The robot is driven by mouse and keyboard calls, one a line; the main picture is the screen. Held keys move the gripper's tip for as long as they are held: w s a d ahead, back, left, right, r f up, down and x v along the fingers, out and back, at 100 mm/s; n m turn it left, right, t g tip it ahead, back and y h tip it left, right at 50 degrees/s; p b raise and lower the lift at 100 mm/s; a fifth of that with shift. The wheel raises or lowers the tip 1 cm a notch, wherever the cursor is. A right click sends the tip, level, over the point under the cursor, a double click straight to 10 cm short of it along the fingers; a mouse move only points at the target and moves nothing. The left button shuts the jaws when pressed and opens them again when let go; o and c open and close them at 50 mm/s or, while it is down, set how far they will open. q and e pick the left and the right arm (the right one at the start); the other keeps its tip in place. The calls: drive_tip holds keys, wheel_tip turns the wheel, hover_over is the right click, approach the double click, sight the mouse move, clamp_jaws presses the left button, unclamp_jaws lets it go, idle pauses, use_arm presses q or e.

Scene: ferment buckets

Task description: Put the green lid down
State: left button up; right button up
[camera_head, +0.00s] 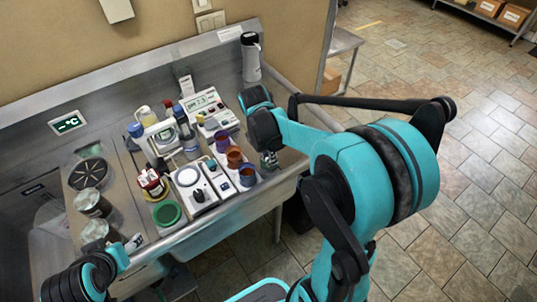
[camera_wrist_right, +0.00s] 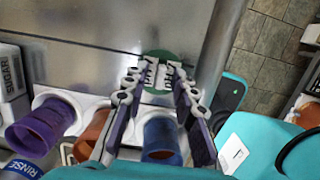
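A dark green lid (camera_wrist_right: 154,57) shows in the right wrist view as a round disc at my right gripper's fingertips. My right gripper (camera_wrist_right: 164,76) has its two pads close together over the disc, with a narrow gap, and seems closed on it; the pads hide part of the disc. In the head view my right gripper (camera_head: 268,160) is just right of the cups, above the counter, and the lid there is mostly hidden. A green round item (camera_head: 167,213) sits at the counter's front left. My left gripper (camera_head: 133,243) is at the lower left, its fingers unclear.
Purple (camera_head: 223,140), orange (camera_head: 234,157) and blue (camera_head: 248,175) cups stand in a row beside my right gripper. A scale (camera_head: 190,178), jars and bottles crowd the counter further left. A grey jug (camera_head: 251,58) stands at the back. Bare metal counter lies right of the cups.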

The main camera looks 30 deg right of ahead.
sight(264, 164)
drive_tip(key=shift+r, duration=0.1)
use_arm(q)
drive_tip(key=shift+r, duration=0.25)
use_arm(e)
drive_tip(key=shift+r, duration=0.25)
wheel_tip(264, 164, up, 11)
drive_tip(key=a+p, duration=0.2)
drive_tip(key=p, duration=0.2)
use_arm(q)
wheel_tip(264, 164, up, 4)
drive_tip(key=shift+f, duration=0.1)
use_arm(e)
drive_tip(key=s+a+m+t+y, duration=0.2)
drive_tip(key=s+a+m+t, duration=0.5)
drive_tip(key=m, duration=1.1)
drive_tip(key=s+a, duration=0.1)
drive_tip(key=s, duration=0.3)
drive_tip(key=shift+a+f+m, duration=0.15)
drive_tip(key=shift+f+m, duration=0.15)
drive_tip(key=shift+m, duration=0.1)
use_arm(q)
drive_tip(key=shift+f+b, duration=0.5)
drive_tip(key=shift+f, duration=0.15)
use_arm(e)
drive_tip(key=shift+f, duration=0.7)
